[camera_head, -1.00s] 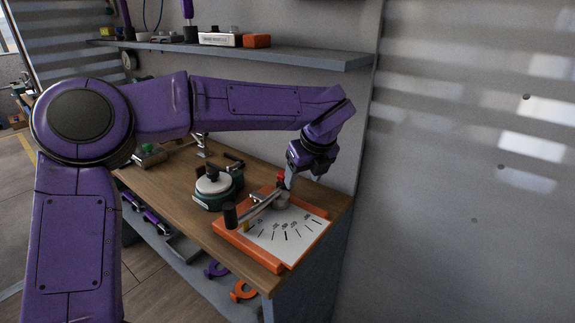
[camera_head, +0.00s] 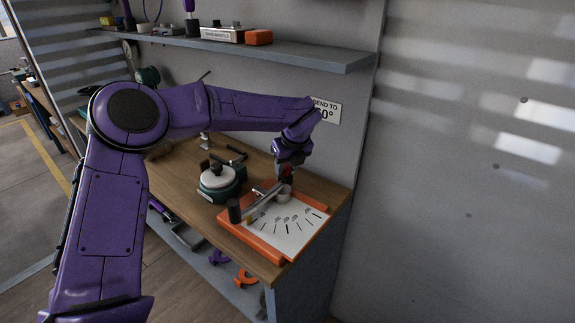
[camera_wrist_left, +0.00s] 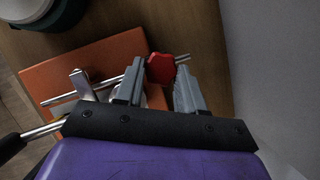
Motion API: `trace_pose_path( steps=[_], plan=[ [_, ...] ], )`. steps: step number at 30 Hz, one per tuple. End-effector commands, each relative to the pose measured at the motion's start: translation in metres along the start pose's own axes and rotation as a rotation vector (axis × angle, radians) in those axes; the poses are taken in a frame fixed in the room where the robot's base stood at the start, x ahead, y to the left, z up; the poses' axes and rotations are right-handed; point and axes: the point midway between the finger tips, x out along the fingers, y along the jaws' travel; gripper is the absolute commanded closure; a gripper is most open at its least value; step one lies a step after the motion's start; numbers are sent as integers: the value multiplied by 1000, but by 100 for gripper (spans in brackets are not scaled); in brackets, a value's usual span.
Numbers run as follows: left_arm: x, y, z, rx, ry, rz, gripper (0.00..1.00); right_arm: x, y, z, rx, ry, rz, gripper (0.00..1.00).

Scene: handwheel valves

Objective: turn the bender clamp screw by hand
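The bender has an orange base (camera_head: 249,236), a white angle plate (camera_head: 291,232) and a metal lever ending in a black grip (camera_head: 234,211). The red clamp screw knob (camera_head: 288,172) sits near the lever's far end, partly hidden by my gripper. My left gripper (camera_head: 287,168) is over the knob, pointing down. In the left wrist view the red knob (camera_wrist_left: 161,68) lies between the tips of the two grey fingers, close to the left-hand one. The fingers (camera_wrist_left: 160,78) are apart, with a gap at the right-hand one. My right gripper is not in view.
A green device with a white round top (camera_head: 216,178) stands on the wooden bench (camera_head: 178,182), left of the bender. A wall shelf (camera_head: 290,53) runs above my arm. A sign (camera_head: 326,109) hangs behind my left wrist. Orange and purple parts lie on the lower shelf.

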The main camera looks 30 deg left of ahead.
Motion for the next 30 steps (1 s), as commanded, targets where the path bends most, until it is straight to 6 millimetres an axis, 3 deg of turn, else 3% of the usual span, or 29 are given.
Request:
trace_pose_path(
  steps=[1, 3, 17, 30],
  plan=[
    [0, 0, 0, 0, 0, 0, 80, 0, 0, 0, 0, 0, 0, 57],
    [0, 0, 0, 0, 0, 0, 93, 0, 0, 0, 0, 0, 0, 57],
    [0, 2, 0, 94, 1, -41, 93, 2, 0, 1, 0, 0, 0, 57],
    [-2, 6, 2, 449, 2, -188, 93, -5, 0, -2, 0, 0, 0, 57]
  ],
)
